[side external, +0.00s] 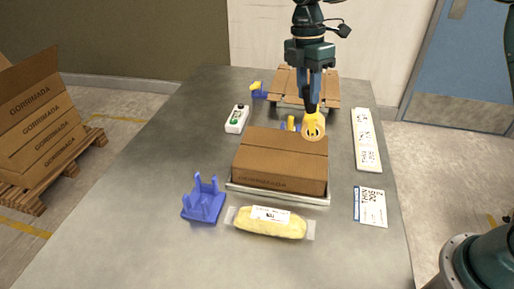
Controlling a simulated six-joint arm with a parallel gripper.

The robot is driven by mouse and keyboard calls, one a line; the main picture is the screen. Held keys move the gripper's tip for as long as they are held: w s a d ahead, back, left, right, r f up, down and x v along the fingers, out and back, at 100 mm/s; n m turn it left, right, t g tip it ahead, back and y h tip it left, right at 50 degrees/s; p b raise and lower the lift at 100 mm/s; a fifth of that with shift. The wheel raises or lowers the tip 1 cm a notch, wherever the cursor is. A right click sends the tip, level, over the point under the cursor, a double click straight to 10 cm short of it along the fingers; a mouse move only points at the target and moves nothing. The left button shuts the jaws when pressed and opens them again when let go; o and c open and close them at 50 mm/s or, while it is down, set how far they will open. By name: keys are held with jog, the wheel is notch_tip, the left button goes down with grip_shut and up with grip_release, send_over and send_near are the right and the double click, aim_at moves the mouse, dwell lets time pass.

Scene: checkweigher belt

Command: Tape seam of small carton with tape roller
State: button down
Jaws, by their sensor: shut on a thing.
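The small brown carton (278,178) sits closed on a low metal tray (245,190) in the middle of the table. A seam line runs across its top from left to right. My gripper (313,104) points down above the carton's far right part and is shut on the tape roller (313,127). The roller shows a round yellow and tan face. It overlaps the carton's top near the right end of the seam; I cannot tell whether it touches. The roller's handle is mostly hidden by the fingers.
A blue pronged stand (204,201) and a bagged yellow item (270,222) lie in front. A white control box (237,119) is left; a long label strip (366,140) and a label card (371,207) are right. The table's left front is clear.

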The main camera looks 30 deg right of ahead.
aim_at(314, 114)
jog(key=shift+s+d+r, duration=0.1)
jog(key=shift+s+d, duration=0.25)
jog(key=shift+d, duration=0.2)
jog(key=shift+s+d, duration=0.3)
jog(key=shift+d, duration=0.25)
jog(key=shift+f, duration=3.5)
jog(key=shift+w+a, duration=1.15)
jog(key=shift+w, duration=0.05)
jog(key=shift+a, duration=0.1)
